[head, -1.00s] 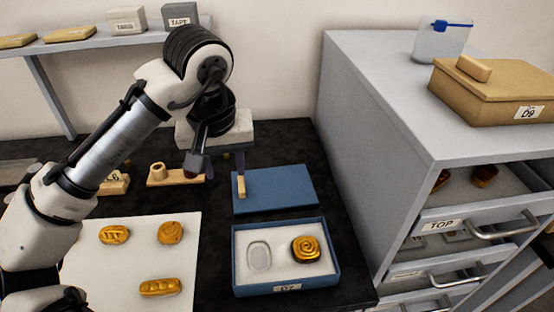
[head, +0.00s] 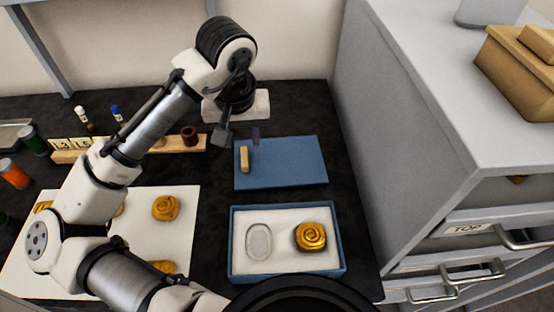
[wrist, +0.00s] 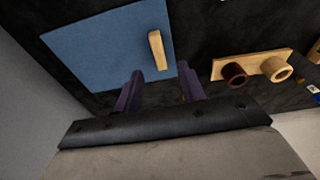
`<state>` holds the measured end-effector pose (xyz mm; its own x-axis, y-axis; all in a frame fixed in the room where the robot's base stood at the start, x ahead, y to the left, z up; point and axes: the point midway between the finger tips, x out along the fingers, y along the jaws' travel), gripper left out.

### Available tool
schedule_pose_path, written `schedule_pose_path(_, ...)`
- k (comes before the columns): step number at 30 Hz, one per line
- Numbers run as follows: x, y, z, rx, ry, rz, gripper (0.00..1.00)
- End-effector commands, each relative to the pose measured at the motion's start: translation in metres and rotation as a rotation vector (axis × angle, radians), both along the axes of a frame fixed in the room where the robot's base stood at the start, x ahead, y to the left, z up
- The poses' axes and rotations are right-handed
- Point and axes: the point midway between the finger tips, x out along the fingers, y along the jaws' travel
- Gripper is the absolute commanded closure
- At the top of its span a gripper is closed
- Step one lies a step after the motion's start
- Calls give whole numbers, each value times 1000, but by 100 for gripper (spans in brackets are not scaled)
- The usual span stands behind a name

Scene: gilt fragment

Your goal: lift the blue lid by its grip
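The blue lid (head: 290,165) lies flat on the black worktop, behind the open blue box (head: 234,243). Its wooden grip (head: 245,159) is a short upright bar near the lid's left end. In the wrist view the lid (wrist: 95,50) is at upper left, and the grip (wrist: 157,50) stands just beyond my fingertips, about in line with the gap between them. My gripper (wrist: 160,75) is open and empty, two dark purple fingers apart.
The blue box holds a gold spiral piece (head: 310,236) beside an empty oval recess (head: 259,240). A white sheet with gold pieces (head: 165,207) lies left, partly behind my arm. A wooden holder (wrist: 250,68) stands near the gripper. A grey drawer cabinet (head: 400,130) bounds the right.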

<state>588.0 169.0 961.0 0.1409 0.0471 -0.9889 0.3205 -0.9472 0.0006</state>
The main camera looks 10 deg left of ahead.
Motion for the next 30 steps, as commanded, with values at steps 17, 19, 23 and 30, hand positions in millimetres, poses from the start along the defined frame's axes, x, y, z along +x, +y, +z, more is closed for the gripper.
schedule_pose_path(17, 2, 0, -55, 0, -1, 1, 60)
schedule_pose_path(19, 2, 0, -55, 0, -1, 0, 60)
schedule_pose_path(23, 2, 0, -55, 0, -1, 0, 64)
schedule_pose_path(30, 2, 0, -55, 1, -1, 0, 95)
